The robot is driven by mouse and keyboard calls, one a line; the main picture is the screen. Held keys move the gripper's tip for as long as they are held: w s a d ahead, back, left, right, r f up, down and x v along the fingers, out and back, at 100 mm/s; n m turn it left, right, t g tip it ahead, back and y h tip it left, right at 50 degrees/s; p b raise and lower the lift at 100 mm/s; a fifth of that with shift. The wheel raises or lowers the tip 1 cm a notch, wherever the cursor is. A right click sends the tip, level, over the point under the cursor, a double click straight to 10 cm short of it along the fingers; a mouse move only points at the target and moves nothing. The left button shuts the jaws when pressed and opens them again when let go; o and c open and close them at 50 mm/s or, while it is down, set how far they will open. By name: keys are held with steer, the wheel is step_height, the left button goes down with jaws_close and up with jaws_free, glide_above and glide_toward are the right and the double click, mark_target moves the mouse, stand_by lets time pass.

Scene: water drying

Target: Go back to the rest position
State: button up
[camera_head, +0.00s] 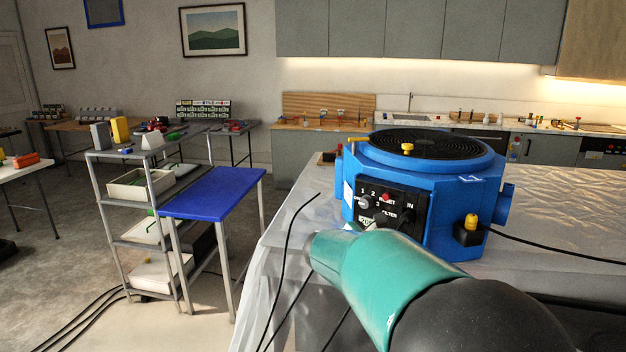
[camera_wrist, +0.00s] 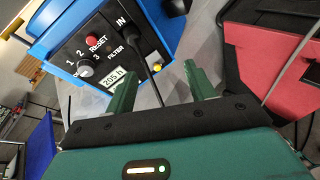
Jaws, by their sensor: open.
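My gripper (camera_wrist: 160,88) shows in the wrist view with its two green fingers apart and nothing held between them. Beyond the fingers is the blue drying machine (camera_wrist: 60,30) with its black control panel. The panel has a red RESET button (camera_wrist: 97,39), a grey knob (camera_wrist: 84,68) and a black cable plugged in near IN. In the head view the same blue machine (camera_head: 435,215) stands on the covered table. My teal arm reaches in front of its lower panel, and my gripper's fingers cannot be made out there. I cannot tell if they touch the panel.
The table (camera_head: 560,200) is wrapped in shiny plastic sheet. A blue-topped side table (camera_head: 215,193) and a grey shelf rack (camera_head: 140,240) with trays stand to the left. Black cables hang near the table's left edge. A red object (camera_wrist: 275,60) shows right in the wrist view.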

steer(key=s+d+m+g+y, duration=0.2)
steer(key=s+m, duration=0.4)
steer(key=s, duration=0.3)
steer(key=s+d+m+g+y, duration=0.25)
steer(key=s+m, duration=0.35)
steer(key=s, duration=0.3)
steer(key=s+a+f+m+y, duration=0.1)
steer(key=s+a+m+y, duration=0.2)
steer(key=s+m, duration=0.2)
steer(key=s+a+f+m+y, duration=0.2)
steer(key=s+m, duration=0.3)
steer(key=s, duration=0.6)
steer(key=shift+s+a+m+t+y, duration=0.15)
steer(key=shift+a+m+t+y, duration=0.3)
steer(key=shift+a+y, duration=0.25)
steer(key=shift+f, duration=0.1)
